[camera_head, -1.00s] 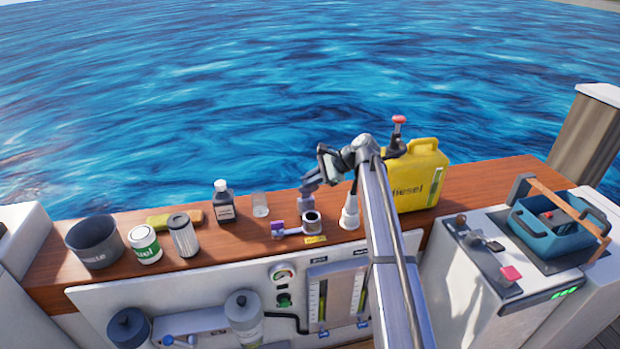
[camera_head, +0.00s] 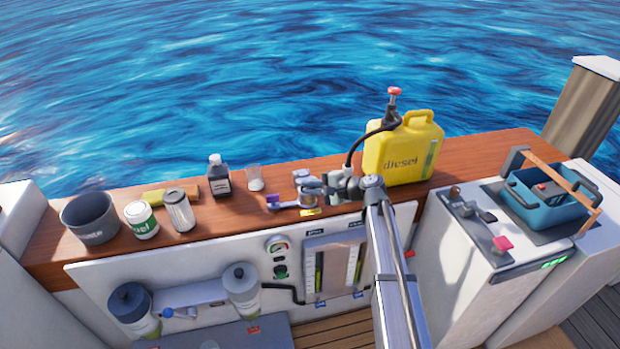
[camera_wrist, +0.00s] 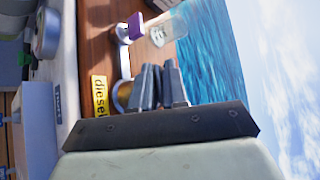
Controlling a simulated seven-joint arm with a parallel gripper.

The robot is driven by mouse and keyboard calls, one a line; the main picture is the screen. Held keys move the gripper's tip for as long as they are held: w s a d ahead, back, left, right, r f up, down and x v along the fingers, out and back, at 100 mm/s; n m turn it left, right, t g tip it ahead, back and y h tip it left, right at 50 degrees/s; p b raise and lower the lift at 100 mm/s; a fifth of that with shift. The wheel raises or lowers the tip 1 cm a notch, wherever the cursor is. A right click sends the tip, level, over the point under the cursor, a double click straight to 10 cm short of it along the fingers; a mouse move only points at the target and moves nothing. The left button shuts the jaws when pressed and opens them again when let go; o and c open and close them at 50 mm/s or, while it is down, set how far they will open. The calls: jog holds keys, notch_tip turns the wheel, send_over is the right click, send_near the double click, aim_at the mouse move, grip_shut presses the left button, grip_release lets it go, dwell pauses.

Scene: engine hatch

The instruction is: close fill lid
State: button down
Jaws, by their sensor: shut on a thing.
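The diesel fill fitting stands on the wooden counter behind a yellow diesel label (camera_head: 311,212), which also shows in the wrist view (camera_wrist: 100,96). Its metal ring (camera_wrist: 122,96) is partly hidden by my fingers. A pale bar runs from it to a round metal end and a purple tab (camera_head: 272,199), also seen in the wrist view (camera_wrist: 135,25); this looks like the fill lid's arm, swung out left. My gripper (camera_head: 304,182) is low over the fitting. Its dark fingers (camera_wrist: 160,80) are close together; what they hold is hidden.
A clear glass (camera_head: 254,178) and a dark bottle (camera_head: 219,175) stand left of the fitting. The yellow diesel can (camera_head: 402,155), with a black hose, stands close right of my gripper. A pot (camera_head: 90,218) and cans are farther left.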

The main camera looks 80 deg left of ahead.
jog(key=shift+d+f, duration=0.2)
jog(key=shift+f, duration=0.7)
jog(key=shift+d+f, duration=0.2)
jog(key=shift+f, duration=0.65)
jog(key=c, duration=1.3)
grip_release()
jog(key=shift+a, duration=0.1)
jog(key=v, duration=1.4)
jog(key=shift+n, duration=0.3)
